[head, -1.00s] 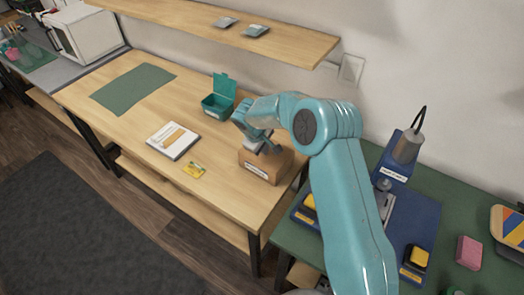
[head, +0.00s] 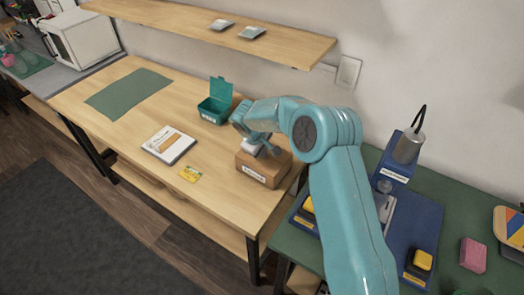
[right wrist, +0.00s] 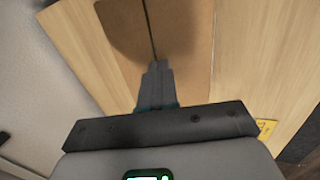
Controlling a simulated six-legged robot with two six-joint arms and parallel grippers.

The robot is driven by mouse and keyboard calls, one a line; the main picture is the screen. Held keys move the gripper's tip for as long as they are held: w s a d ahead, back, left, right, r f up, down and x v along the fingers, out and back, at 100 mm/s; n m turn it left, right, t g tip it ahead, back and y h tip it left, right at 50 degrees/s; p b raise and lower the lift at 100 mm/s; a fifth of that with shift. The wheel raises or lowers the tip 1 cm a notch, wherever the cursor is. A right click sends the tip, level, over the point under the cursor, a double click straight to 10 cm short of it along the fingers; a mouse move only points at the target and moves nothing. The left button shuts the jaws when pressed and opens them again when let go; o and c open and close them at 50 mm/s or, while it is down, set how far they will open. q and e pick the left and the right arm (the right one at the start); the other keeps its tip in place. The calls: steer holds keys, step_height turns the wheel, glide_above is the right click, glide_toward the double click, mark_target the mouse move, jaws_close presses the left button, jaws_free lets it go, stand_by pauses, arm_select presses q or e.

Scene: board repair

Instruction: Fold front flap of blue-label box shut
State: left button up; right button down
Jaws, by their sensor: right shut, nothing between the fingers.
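A brown cardboard box (head: 272,171) sits on the wooden table near its right end. A small pale label is on its front face; I cannot make out any blue on it. My right gripper (head: 262,149) is over the box top and hides part of it. In the right wrist view the gripper's fingers (right wrist: 156,72) are shut with nothing between them. They point at a dark seam between two brown cardboard panels (right wrist: 185,30). Whether the fingertips touch the cardboard, I cannot tell. My left gripper is not in view.
An open teal box (head: 216,108), a white booklet (head: 168,145) and a yellow card (head: 190,174) lie left of the cardboard box. A green mat (head: 128,92) lies further left. A green-topped bench (head: 457,220) with blue fixtures stands to the right. A wall shelf (head: 200,27) hangs behind.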

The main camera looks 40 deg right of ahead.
mark_target(260, 160)
steer(key=shift+a, duration=0.1)
steer(key=shift+s+a+r, duration=0.15)
steer(key=shift+a, duration=0.2)
steer(key=shift+s+a+r, duration=0.1)
steer(key=shift+a+r, duration=0.1)
steer(key=shift+r, duration=0.4)
step_height(260, 160, up, 3)
steer(key=shift+r+p, duration=0.15)
steer(key=shift+p, duration=0.7)
step_height(260, 160, up, 10)
steer(key=b, duration=0.1)
